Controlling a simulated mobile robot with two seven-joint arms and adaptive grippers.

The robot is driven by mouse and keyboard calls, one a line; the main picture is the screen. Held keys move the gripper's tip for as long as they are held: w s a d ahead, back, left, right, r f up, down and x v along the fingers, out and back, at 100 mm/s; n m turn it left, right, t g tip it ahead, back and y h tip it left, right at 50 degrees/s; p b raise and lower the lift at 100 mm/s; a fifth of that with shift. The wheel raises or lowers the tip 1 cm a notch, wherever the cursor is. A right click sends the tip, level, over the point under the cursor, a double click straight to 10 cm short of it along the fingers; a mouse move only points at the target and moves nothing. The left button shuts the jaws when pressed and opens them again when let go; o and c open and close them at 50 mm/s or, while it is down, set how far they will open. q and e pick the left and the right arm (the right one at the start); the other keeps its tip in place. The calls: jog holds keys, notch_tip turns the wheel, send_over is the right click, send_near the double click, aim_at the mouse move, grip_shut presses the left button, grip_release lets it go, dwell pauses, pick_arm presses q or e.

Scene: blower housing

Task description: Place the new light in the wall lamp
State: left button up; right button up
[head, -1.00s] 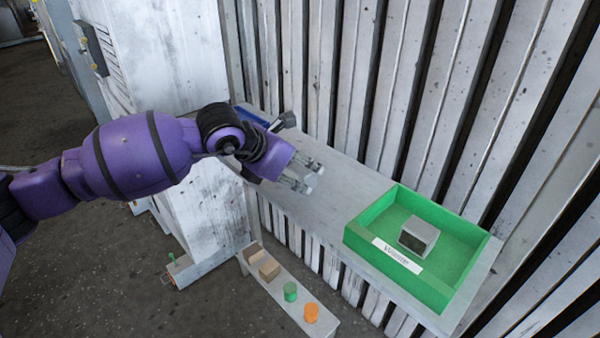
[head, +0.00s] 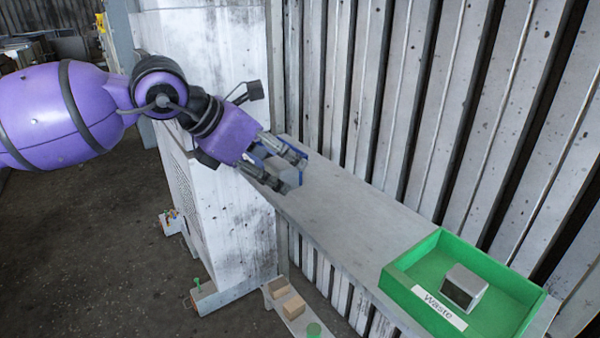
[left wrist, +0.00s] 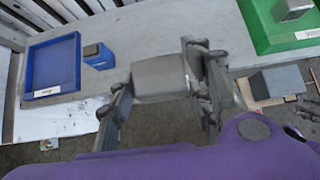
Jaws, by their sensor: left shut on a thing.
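My left gripper (head: 284,166) is shut on a grey block (left wrist: 160,78). In the left wrist view the block sits between the two fingers of the gripper (left wrist: 160,90). The block appears held above the grey shelf (head: 345,205), near its left end. I cannot tell from its plain grey faces whether it is the new light. A blue tray (left wrist: 52,68) lies on the shelf and is mostly hidden behind the gripper in the head view. No wall lamp can be made out. My right gripper is not in view.
A green bin marked Waste (head: 405,290) stands at the shelf's right end with a grey cube (head: 464,287) inside. A small dark-topped blue box (left wrist: 98,56) is at the blue tray's edge. Wooden blocks (head: 292,307) sit on a lower ledge. The middle shelf is clear.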

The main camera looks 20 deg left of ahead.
pick_arm(q)
jog(key=shift+s+a+r, duration=0.35)
jog(key=shift+s+a, duration=0.05)
jog(key=shift+a, duration=0.1)
